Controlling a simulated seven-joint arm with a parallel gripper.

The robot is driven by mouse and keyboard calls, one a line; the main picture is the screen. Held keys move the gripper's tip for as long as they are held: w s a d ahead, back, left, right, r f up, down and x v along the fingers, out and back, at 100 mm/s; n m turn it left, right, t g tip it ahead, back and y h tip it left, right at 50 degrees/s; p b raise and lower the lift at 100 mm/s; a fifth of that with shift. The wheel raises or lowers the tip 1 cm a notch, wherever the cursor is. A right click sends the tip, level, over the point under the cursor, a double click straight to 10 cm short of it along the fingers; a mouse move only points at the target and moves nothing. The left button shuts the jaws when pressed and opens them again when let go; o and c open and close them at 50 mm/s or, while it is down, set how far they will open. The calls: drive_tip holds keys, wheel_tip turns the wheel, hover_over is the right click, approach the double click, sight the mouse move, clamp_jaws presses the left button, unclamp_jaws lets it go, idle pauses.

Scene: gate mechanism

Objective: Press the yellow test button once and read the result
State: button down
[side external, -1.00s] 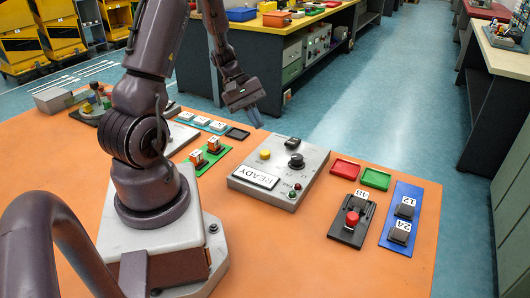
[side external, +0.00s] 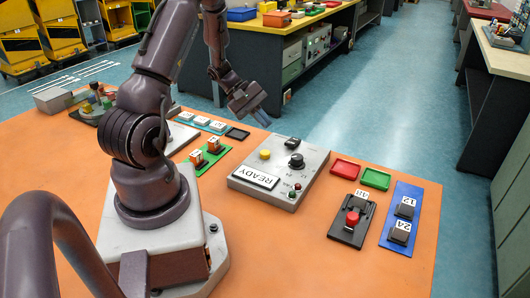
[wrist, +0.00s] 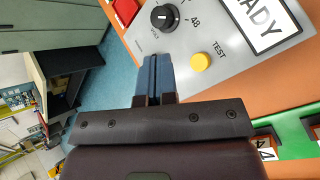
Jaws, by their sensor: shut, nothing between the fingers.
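The yellow test button (side external: 265,154) sits on the top of a grey control box (side external: 300,168) on the orange table. In the wrist view the yellow button (wrist: 201,61) lies beside the word TEST, right of my fingertips and apart from them. My gripper (side external: 264,117) is shut and empty, above and beyond the box's far left side. Its closed blue fingers (wrist: 157,75) show in the wrist view.
A red tray (side external: 345,168) and a green tray (side external: 376,179) lie right of the box. A black base with a red button (side external: 351,218) and a blue board (side external: 399,235) with blocks marked 12 and 24 stand nearer. A green board (side external: 207,160) with orange parts lies left.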

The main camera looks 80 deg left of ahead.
sight(263, 153)
drive_tip(key=shift+f, duration=3.25)
drive_tip(key=shift+f, duration=0.1)
drive_tip(key=shift+f, duration=0.35)
drive_tip(key=shift+f, duration=0.45)
drive_tip(key=shift+r, duration=0.9)
drive_tip(key=shift+r, duration=0.1)
drive_tip(key=shift+r, duration=2.4)
